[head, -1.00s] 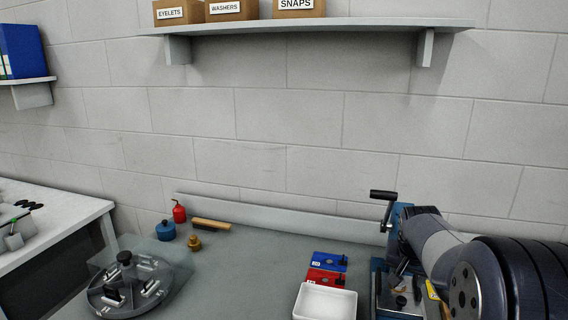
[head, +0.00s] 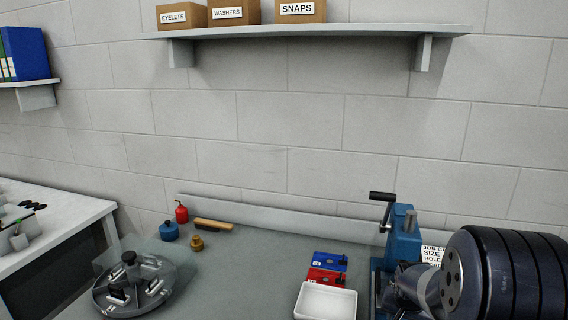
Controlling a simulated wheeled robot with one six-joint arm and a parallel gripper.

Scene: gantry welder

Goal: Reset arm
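My arm reaches in at the lower right of the head view, and its dark, ribbed joint is large in the corner. My gripper is not visible; the arm runs down out of the bottom of the picture, in front of a blue bench machine (head: 404,246) with a black crank handle. A white card (head: 432,255) with printed text, partly reading "SIZE" and "HOLE", stands behind the arm and is partly hidden by it.
A white tray (head: 325,302), a red block (head: 325,276) and a blue block (head: 330,260) sit left of the machine. A round metal fixture (head: 132,288) is at the left. A shelf (head: 320,32) with boxes hangs above. The middle of the bench is clear.

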